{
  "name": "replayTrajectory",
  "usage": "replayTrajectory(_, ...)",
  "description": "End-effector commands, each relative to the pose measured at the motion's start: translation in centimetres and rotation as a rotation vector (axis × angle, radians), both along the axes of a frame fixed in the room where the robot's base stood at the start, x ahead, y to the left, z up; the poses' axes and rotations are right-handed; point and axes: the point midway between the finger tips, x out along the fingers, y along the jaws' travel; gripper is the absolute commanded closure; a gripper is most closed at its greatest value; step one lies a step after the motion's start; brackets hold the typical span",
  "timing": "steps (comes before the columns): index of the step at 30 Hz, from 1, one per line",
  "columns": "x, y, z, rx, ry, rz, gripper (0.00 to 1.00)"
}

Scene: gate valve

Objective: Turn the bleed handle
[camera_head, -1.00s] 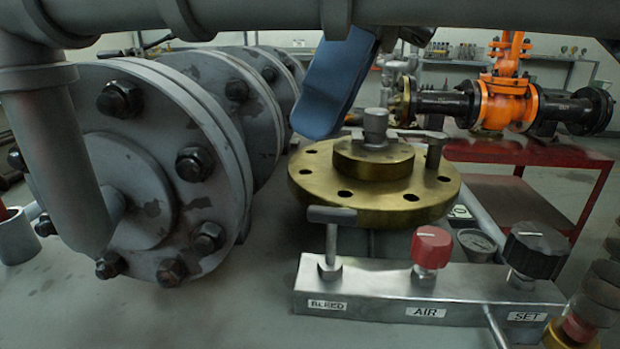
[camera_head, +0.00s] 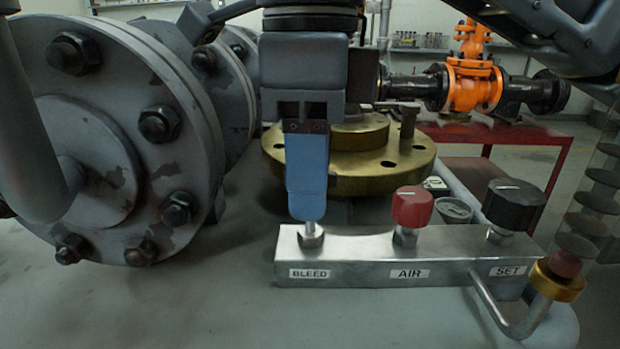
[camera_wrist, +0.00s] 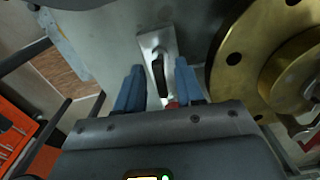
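The bleed handle (camera_head: 311,234) stands on the left end of a metal manifold block (camera_head: 380,262), above the BLEED label. In the head view only its lower stem and nut show; its crossbar is hidden behind my gripper (camera_head: 306,205). My gripper points down over the handle, its blue fingers lined up one behind the other. In the wrist view, the two blue fingers of my gripper (camera_wrist: 160,82) are apart, with the dark crossbar of the handle (camera_wrist: 158,76) between them. A gap shows on each side of the bar. The bar lies roughly along the fingers' direction in that picture.
A red AIR knob (camera_head: 411,207) and a black SET knob (camera_head: 514,205) stand to the right on the block. A brass flange (camera_head: 386,172) is close behind my gripper. Large grey bolted flanges (camera_head: 120,140) fill the left. A curved pipe (camera_head: 515,318) projects at the front right.

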Motion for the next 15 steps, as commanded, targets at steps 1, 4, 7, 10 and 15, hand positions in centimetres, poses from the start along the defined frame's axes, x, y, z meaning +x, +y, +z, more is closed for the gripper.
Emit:
replayTrajectory(1, 0.00, -0.01, -0.15, 0.000, 0.000, 0.000, 0.63)
replayTrajectory(4, 0.01, -0.01, -0.18, 0.000, -0.001, 0.000, 0.63)
replayTrajectory(7, 0.01, 0.00, -0.17, 0.000, 0.000, -0.001, 0.63)
replayTrajectory(10, 0.01, 0.00, -0.16, 0.000, 0.000, -0.001, 0.69)
replayTrajectory(15, 0.01, 0.00, -0.16, 0.000, 0.000, -0.001, 0.85)
